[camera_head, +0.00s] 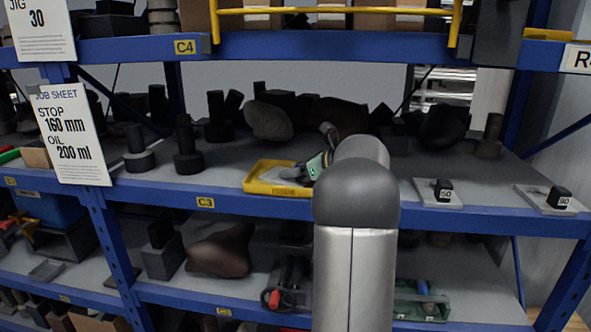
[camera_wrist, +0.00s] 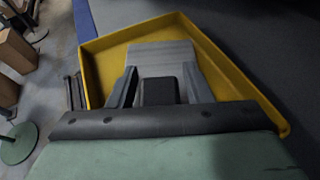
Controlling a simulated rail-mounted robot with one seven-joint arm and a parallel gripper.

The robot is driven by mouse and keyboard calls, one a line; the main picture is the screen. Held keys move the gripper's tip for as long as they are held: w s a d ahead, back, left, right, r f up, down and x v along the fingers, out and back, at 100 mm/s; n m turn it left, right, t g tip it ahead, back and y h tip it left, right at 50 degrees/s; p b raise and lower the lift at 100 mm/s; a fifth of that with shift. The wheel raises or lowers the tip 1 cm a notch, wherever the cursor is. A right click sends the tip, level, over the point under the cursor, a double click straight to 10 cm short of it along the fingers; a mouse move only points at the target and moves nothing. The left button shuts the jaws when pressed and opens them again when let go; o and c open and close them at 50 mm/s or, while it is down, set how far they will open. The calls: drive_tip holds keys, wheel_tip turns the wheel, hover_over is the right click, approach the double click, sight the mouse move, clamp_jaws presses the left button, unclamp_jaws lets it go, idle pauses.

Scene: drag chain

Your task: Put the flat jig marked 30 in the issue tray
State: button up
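The yellow issue tray (camera_head: 262,182) stands on the middle shelf, left of my arm in the head view. It fills the upper part of the wrist view (camera_wrist: 97,60). A flat grey jig plate (camera_wrist: 160,54) with a black block knob (camera_wrist: 158,91) is within the tray's outline; it shows small and grey in the head view (camera_head: 285,174). My gripper (camera_wrist: 160,76) has one finger on each side of the knob. I cannot tell whether the fingers press on it, or whether the plate rests on the tray floor. The jig's number is hidden from view.
Two flat jigs, marked 50 (camera_head: 437,193) and 90 (camera_head: 559,200), sit right of my arm on the same shelf. Dark posts on round bases (camera_head: 187,150) stand left of the tray. The upper shelf (camera_head: 350,45) runs above. Shelf surface between tray and posts is clear.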

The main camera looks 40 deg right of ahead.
drive_tip(key=shift+r, duration=0.2)
drive_tip(key=b+v, duration=0.1)
drive_tip(key=v, duration=1.1)
idle(0.3)
